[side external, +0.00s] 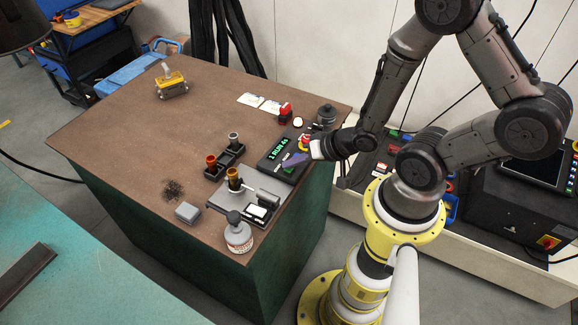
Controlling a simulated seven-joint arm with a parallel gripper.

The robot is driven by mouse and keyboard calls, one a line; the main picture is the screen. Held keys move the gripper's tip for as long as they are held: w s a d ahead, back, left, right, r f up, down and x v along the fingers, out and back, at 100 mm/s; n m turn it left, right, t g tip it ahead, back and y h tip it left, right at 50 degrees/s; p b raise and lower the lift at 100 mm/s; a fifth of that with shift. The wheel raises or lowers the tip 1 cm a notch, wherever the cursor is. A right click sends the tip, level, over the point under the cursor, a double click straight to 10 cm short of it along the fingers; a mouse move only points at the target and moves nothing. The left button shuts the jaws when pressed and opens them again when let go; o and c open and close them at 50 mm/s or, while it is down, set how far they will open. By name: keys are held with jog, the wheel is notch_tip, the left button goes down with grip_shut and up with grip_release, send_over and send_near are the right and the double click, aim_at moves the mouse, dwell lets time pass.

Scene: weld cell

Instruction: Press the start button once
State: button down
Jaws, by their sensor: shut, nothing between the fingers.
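A black control box (270,158) lies near the right edge of the brown table. Its lit green display (278,148) seems to read "RUN" with small digits. A green button (288,170), which looks like the start button, shows at the box's front end. A red mushroom button (304,139) shows at its far end.
A black holder (224,163) with small cups, a grey fixture (248,195) and a round pot (238,236) stand left and in front of the box. A red-topped item (285,112) and a dark jar (326,114) stand behind. The table's left half is mostly clear.

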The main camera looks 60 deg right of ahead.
aim_at(293, 173)
dwell(0.3)
jog(key=shift+r, duration=0.85)
jog(key=shift+r, duration=2.55)
